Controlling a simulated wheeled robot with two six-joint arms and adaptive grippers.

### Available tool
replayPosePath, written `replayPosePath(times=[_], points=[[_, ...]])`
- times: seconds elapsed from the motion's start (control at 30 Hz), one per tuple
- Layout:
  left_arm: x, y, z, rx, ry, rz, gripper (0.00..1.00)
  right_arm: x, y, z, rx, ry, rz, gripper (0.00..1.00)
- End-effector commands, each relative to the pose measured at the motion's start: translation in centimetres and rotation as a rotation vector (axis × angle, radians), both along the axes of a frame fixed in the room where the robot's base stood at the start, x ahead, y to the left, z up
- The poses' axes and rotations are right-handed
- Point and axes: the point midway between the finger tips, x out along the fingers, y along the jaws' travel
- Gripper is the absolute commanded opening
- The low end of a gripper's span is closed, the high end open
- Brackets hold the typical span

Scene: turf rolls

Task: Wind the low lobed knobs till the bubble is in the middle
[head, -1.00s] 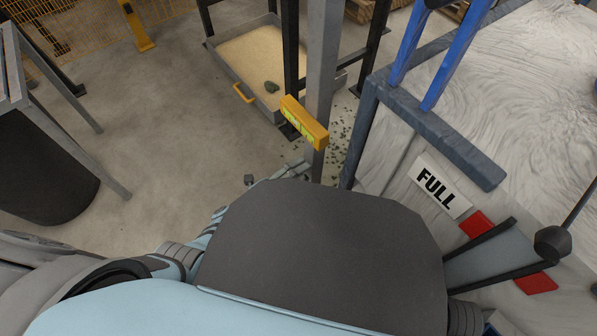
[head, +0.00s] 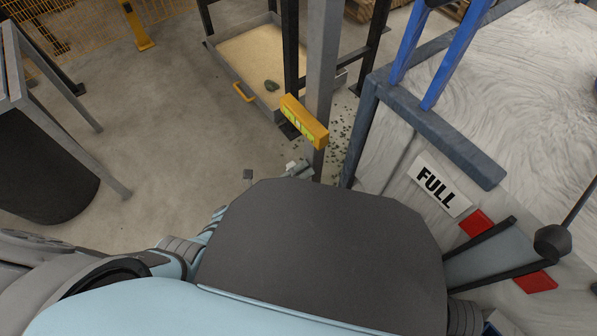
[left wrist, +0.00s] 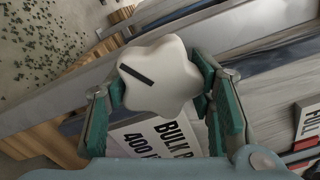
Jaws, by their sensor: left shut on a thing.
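The white lobed knob (left wrist: 166,82) with a dark bar mark fills the middle of the left wrist view. My left gripper (left wrist: 162,94) has its green-padded fingers on both sides of the knob and is shut on it. In the head view, only small parts of this gripper (head: 296,168) show past my dark body panel, near the foot of the grey post. The yellow spirit level (head: 304,122) is on the post, with yellow-green vial windows. The bubble is too small to make out. My right gripper is out of view.
A tray of sand (head: 262,62) with a yellow handle stands behind the post. A blue-grey frame (head: 430,135) and a FULL sign (head: 440,187) are at the right. Dark crumbs (head: 343,135) lie by the post. The floor (head: 150,130) at the left is open.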

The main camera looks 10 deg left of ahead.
Motion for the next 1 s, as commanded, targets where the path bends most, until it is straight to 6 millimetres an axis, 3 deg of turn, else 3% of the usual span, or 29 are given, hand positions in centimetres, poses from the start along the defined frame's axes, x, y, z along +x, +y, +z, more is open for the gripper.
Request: replayPosePath(times=[0.27, 0.3, 0.4, 0.77, 1.0], points=[[0.1, 0.1, 0.1, 0.000, -0.002, 0.003, 0.21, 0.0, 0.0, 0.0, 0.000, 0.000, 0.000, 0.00], [0.1, 0.1, 0.1, 0.000, -0.001, 0.002, 0.55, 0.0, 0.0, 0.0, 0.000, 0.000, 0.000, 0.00], [0.1, 0.1, 0.1, -0.001, -0.001, 0.002, 0.70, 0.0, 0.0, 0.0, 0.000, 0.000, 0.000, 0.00], [-0.3, 0.3, 0.0, 0.000, 0.000, 0.001, 0.70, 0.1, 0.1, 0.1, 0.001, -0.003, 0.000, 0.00], [-4.6, 3.9, -0.1, 0.002, 0.002, 0.000, 0.70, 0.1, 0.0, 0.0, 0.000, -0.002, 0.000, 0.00]])
